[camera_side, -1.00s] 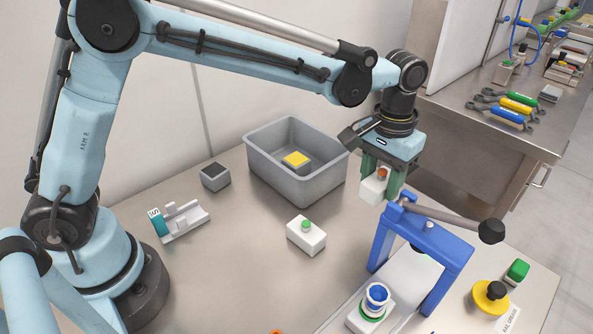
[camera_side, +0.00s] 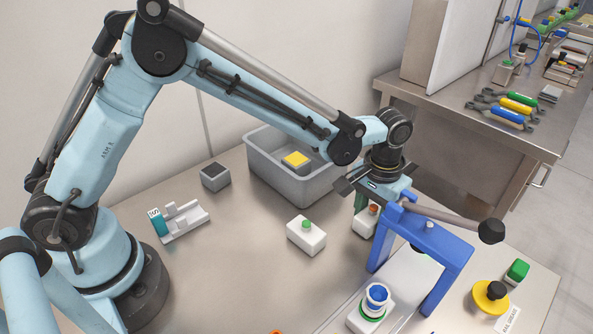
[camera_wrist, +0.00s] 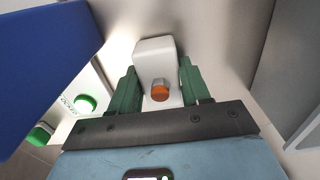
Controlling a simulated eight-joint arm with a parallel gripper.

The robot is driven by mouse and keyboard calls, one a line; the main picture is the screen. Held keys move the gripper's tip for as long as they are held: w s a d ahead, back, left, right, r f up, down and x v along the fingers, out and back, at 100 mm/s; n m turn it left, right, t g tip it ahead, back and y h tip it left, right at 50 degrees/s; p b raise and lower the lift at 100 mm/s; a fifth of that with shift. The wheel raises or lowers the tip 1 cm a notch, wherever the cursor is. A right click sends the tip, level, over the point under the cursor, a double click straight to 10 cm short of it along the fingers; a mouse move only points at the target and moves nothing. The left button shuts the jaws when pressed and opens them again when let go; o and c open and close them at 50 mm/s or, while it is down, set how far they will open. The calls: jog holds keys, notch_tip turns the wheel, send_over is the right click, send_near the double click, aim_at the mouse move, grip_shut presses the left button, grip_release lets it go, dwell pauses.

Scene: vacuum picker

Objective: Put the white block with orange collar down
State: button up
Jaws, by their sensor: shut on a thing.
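The white block with orange collar (camera_side: 364,224) is low at the table top, just behind the blue press frame, partly hidden by my gripper and the frame. I cannot tell whether its underside touches the table. My gripper (camera_side: 368,208) points down with its green fingers on either side of the block. In the wrist view the block (camera_wrist: 154,57) sits between the two green fingers (camera_wrist: 158,90), its orange collar facing the camera. The fingers are shut on it.
The blue press frame (camera_side: 446,247) with its lever stands close on the right. A grey bin (camera_side: 283,191) holding a yellow-topped block is behind. A white block with a green button (camera_side: 306,236) lies to the left, with bare table around it.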

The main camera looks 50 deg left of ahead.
aim_at(374, 208)
jog(key=shift+f, duration=0.15)
jog(key=o, duration=1.1)
notch_tip(374, 208, up, 12)
jog(key=s+a+r+t, duration=0.2)
jog(key=s+a, duration=0.1)
jog(key=a, duration=0.2)
jog(key=s+a+r+t, duration=0.1)
jog(key=s+a+r, duration=0.2)
jog(key=a, duration=0.3)
jog(key=s+a+f+t, duration=0.3)
jog(key=s+a+t, duration=0.1)
jog(key=s+a, duration=0.3)
jog(key=shift+s+a+f, duration=0.25)
jog(key=shift+s+f, duration=0.05)
jog(key=shift+s, duration=0.25)
